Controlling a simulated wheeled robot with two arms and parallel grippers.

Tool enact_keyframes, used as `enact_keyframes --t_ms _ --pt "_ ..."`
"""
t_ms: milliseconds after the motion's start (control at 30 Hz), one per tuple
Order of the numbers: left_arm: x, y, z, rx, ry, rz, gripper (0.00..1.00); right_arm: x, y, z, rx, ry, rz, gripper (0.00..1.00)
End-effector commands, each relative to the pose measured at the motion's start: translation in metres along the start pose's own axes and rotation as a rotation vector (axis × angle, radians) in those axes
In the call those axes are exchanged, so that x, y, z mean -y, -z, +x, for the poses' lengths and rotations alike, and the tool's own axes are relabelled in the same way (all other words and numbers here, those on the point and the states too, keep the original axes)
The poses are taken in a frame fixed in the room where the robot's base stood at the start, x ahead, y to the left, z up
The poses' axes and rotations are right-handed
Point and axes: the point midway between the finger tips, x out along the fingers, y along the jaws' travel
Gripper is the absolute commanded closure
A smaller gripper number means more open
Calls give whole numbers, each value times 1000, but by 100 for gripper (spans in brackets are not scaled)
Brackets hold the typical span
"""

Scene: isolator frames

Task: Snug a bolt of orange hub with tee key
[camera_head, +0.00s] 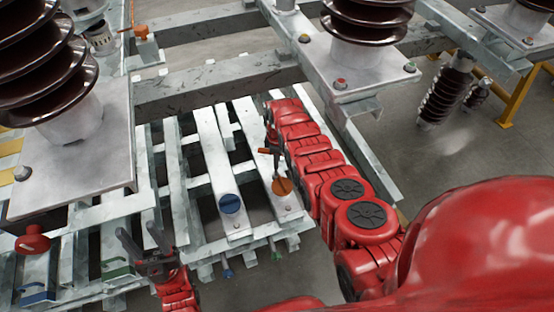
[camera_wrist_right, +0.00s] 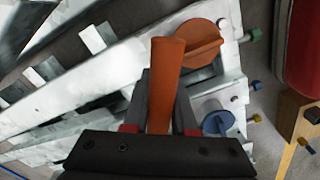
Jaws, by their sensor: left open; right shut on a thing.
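The orange hub (camera_head: 282,187) is a flat disc on a pale metal rail; it also shows in the right wrist view (camera_wrist_right: 203,40). My right gripper (camera_head: 274,150) is shut on the tee key (camera_head: 264,151), just above the orange hub. The key's orange handle (camera_wrist_right: 167,75) stands between the fingers in the right wrist view, beside the hub's disc. A dark shaft runs down toward the hub in the head view; its tip and the bolt are too small to tell if they touch.
A blue hub (camera_head: 230,204) sits on the rail to the left; it also shows in the right wrist view (camera_wrist_right: 217,123). Brown ribbed insulators (camera_head: 368,18) on metal plates stand around the rails. A red knob (camera_head: 33,242) is at the left. Open gaps lie between rails.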

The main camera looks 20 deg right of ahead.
Motion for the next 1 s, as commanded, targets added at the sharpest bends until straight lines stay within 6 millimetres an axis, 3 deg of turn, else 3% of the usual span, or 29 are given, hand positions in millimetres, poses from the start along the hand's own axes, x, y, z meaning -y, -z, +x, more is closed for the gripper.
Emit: enact_keyframes --t_ms 833,1000 --pt "0 -2 -11 0 0 0 50 0 0 11 0 -1 0 100" --pt "0 -1 -8 0 0 0 50 1 1 10 -2 -1 179 100"
